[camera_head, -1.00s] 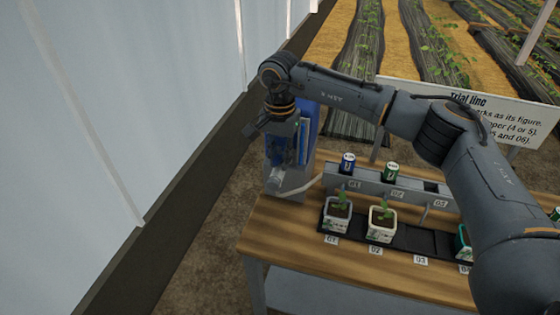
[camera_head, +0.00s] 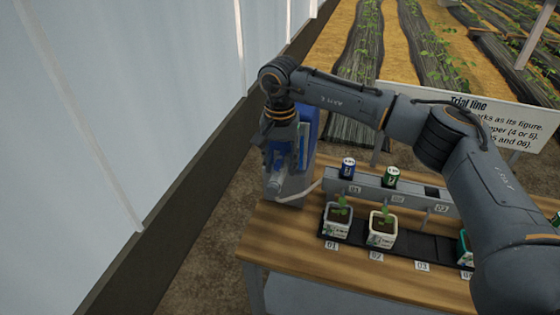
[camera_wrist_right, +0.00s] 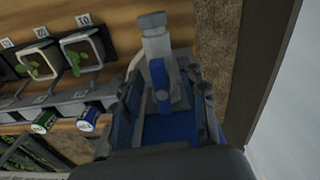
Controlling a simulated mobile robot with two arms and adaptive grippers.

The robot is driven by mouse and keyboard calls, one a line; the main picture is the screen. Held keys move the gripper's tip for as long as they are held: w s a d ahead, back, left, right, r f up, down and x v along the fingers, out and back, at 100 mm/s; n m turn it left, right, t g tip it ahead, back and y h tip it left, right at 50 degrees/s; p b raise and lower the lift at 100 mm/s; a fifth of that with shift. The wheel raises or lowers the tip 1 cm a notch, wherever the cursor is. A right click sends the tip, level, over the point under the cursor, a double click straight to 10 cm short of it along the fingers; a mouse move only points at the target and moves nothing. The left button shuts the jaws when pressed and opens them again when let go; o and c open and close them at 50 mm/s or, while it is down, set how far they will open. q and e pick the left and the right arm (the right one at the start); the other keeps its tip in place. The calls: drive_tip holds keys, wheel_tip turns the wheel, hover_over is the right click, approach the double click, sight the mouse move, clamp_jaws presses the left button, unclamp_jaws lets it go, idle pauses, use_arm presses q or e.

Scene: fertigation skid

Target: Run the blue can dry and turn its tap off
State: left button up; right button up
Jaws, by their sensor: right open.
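The blue can (camera_head: 311,122) stands at the left end of the wooden bench, partly hidden behind my right gripper. Its pale grey tap and spout (camera_head: 275,184) are low on its front. In the right wrist view the blue can (camera_wrist_right: 165,131) is below the fingers, with a blue tap lever (camera_wrist_right: 159,78) and a pale spout (camera_wrist_right: 153,27). My right gripper (camera_head: 282,150) is open in front of the can. In the wrist view its fingers (camera_wrist_right: 168,95) are spread on either side of the lever. Contact with the lever cannot be told. My left gripper is not in view.
A grey rail (camera_head: 375,193) carries a small blue tin (camera_head: 347,168) and a green tin (camera_head: 390,176). White plant pots (camera_head: 337,222) stand in a dark tray on the bench (camera_head: 290,245). A pale wall (camera_head: 110,100) runs along the left. A pale hose curves from the tap area to the rail.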

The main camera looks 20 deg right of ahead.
sight(280, 158)
drive_tip(key=r+p, duration=0.1)
drive_tip(key=r, duration=0.2)
drive_tip(key=r+p, duration=0.2)
drive_tip(key=r, duration=0.1)
drive_tip(key=r+p, duration=0.2)
drive_tip(key=r, duration=0.1)
drive_tip(key=shift+w+d+r, duration=0.1)
drive_tip(key=shift+w+r, duration=0.15)
drive_tip(key=shift+w, duration=0.05)
drive_tip(key=shift+s+r, duration=0.1)
drive_tip(key=shift+r, duration=0.2)
drive_tip(key=shift+f, duration=0.1)
idle(4.2)
